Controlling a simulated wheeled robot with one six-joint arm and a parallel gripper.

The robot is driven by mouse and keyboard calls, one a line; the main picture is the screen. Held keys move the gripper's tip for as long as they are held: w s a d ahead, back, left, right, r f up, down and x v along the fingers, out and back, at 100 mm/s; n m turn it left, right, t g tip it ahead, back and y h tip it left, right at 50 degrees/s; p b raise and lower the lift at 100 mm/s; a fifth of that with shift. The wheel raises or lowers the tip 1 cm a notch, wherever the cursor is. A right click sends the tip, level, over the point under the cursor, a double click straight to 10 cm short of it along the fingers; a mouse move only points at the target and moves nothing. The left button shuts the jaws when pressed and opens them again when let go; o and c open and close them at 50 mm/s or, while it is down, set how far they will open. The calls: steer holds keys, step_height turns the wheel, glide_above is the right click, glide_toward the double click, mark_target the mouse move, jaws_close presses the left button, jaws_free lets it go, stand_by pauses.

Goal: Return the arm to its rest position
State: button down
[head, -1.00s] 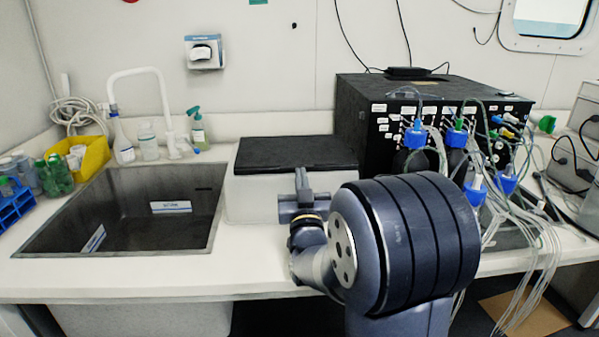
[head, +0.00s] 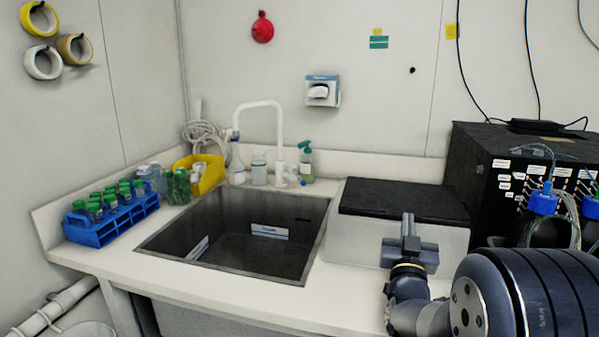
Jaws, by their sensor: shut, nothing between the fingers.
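My arm (head: 520,295) shows at the lower right of the head view, folded, dark blue-grey with black bands. My gripper (head: 408,240) stands at its left end, in front of the white box with the black lid, and covers part of that box's front. The gripper is shut with nothing seen in it. Whether it touches the box cannot be told. The lower part of the arm is cut off by the frame edge.
A white box with a black lid (head: 405,202) stands behind my gripper. A sink (head: 165,245) is left of it. A blue rack (head: 110,222) holds several green-capped tubes. A black unit (head: 480,165) with bottles stands right. Bare counter (head: 230,300) lies in front.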

steer(key=w+d+f, duration=0.1)
steer(key=w, duration=0.4)
steer(key=shift+w+d+p, duration=0.3)
steer(key=shift+w+p, duration=0.05)
steer(key=shift+s, duration=0.1)
